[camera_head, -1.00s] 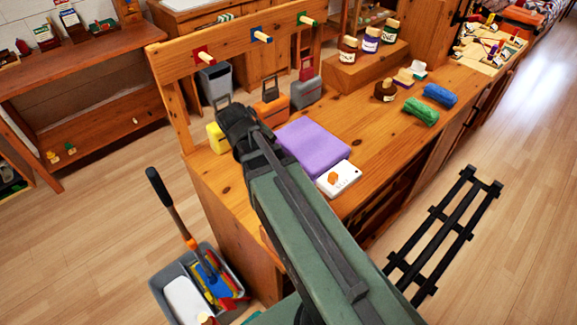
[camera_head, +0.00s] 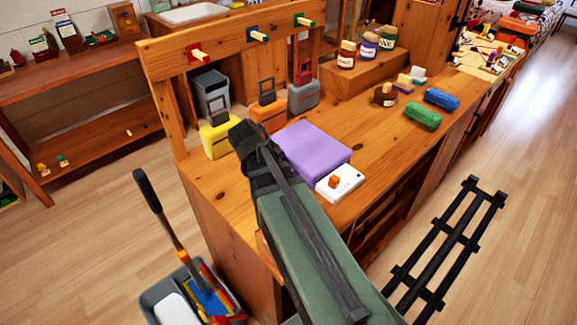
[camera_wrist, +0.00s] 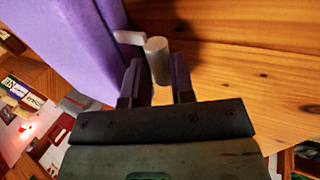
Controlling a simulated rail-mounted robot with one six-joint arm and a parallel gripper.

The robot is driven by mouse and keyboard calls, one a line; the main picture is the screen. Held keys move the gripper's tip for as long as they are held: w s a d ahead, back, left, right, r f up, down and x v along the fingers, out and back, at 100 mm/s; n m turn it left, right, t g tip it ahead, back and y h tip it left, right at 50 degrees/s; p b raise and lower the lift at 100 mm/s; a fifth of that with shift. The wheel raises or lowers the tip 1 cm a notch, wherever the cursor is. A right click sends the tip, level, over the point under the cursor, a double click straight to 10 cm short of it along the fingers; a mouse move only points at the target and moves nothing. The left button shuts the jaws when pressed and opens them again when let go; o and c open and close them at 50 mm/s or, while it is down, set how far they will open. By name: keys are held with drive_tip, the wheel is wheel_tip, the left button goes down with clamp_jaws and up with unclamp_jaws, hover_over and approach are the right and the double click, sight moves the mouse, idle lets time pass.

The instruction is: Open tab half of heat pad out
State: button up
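The purple heat pad (camera_head: 314,148) lies folded on the wooden bench top. A white control box with an orange knob (camera_head: 340,183) is at its near right corner. In the wrist view the purple pad (camera_wrist: 70,40) fills the upper left. A pale tab with a short cylinder (camera_wrist: 157,58) stands at the pad's edge. My gripper (camera_wrist: 158,80) has its two fingers apart, one on each side of the cylinder's lower end; whether they touch it is unclear. In the head view my arm's dark end (camera_head: 252,142) is at the pad's left side and hides that edge.
Yellow (camera_head: 219,136), orange (camera_head: 268,113) and grey cases (camera_head: 304,95) stand close behind the pad. A pegged rail (camera_head: 230,38) runs along the back. Green (camera_head: 422,116) and blue rolls (camera_head: 441,98) lie to the right. Clear bench top lies between pad and rolls.

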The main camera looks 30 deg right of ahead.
drive_tip(key=shift+y, duration=0.5)
wheel_tip(320, 180, up, 4)
drive_tip(key=p, duration=0.4)
drive_tip(key=shift+d+p, duration=0.15)
drive_tip(key=shift+p, duration=0.2)
drive_tip(key=shift+d+r+p, duration=0.1)
drive_tip(key=shift+r+p, duration=0.2)
drive_tip(key=shift+f, duration=0.2)
drive_tip(key=r+p, duration=0.2)
drive_tip(key=r+y+p, duration=0.1)
drive_tip(key=r+p, duration=0.1)
drive_tip(key=shift+w+d, duration=0.1)
drive_tip(key=shift+d, duration=0.3)
drive_tip(key=shift+d+r+p, duration=0.15)
drive_tip(key=shift+r+p, duration=0.1)
drive_tip(key=shift+p, duration=0.05)
drive_tip(key=shift+f+y, duration=0.25)
drive_tip(key=shift+y, duration=0.05)
